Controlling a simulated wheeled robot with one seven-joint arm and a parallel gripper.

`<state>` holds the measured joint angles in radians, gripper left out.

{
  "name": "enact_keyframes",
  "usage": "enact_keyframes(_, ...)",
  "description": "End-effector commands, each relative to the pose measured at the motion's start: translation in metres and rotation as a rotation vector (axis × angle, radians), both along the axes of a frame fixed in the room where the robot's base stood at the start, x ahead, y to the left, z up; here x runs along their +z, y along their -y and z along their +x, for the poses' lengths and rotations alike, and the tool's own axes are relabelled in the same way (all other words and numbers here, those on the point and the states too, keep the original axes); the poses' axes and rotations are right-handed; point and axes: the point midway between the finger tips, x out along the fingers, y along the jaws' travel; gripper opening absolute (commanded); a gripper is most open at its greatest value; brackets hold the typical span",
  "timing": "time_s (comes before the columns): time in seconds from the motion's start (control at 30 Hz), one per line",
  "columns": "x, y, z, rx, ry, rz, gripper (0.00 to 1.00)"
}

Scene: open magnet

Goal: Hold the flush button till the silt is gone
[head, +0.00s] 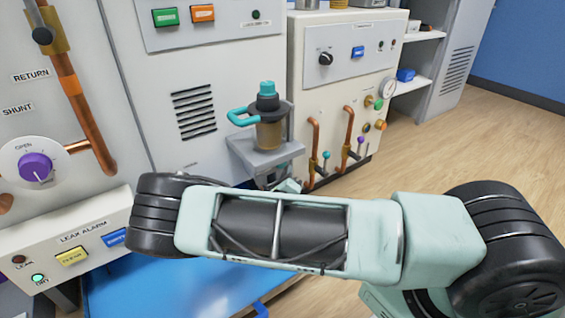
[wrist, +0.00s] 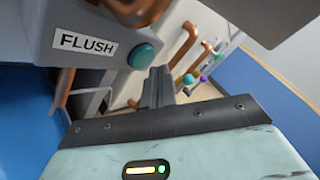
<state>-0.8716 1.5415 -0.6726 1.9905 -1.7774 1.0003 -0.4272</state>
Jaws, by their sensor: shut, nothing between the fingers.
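The flush button (wrist: 143,56) is a round teal button on a grey housing, right of a white FLUSH label (wrist: 88,42). My gripper (wrist: 159,76) is shut and empty; its dark fingertips are just below and right of the button in the wrist view. I cannot tell whether they touch it; the button appears to stand out. In the head view a filter bowl (head: 270,135) with a teal cap and brownish contents stands on a grey bracket (head: 258,155). Brown shows in the bowl, but the silt's amount is unclear. My arm hides the button in the head view.
Copper pipes with small coloured valves (head: 348,140) stand right of the bracket. A leak alarm panel (head: 82,238) with yellow and blue buttons is at the lower left. A blue surface (head: 150,290) lies below my arm. Open wooden floor (head: 460,130) is at the right.

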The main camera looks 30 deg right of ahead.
Motion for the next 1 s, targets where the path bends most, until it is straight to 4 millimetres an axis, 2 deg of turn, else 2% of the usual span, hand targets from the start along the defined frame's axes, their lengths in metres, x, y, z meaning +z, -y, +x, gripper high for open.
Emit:
enact_keyframes(0.27,0.0,0.0,-0.001,0.0,-0.001,-0.001,0.0)
enact_keyframes(0.8,0.002,0.001,-0.047,0.001,-0.002,-0.001,0.0)
enact_keyframes(1.0,0.0,0.002,-0.05,0.001,0.0,0.0,0.0)
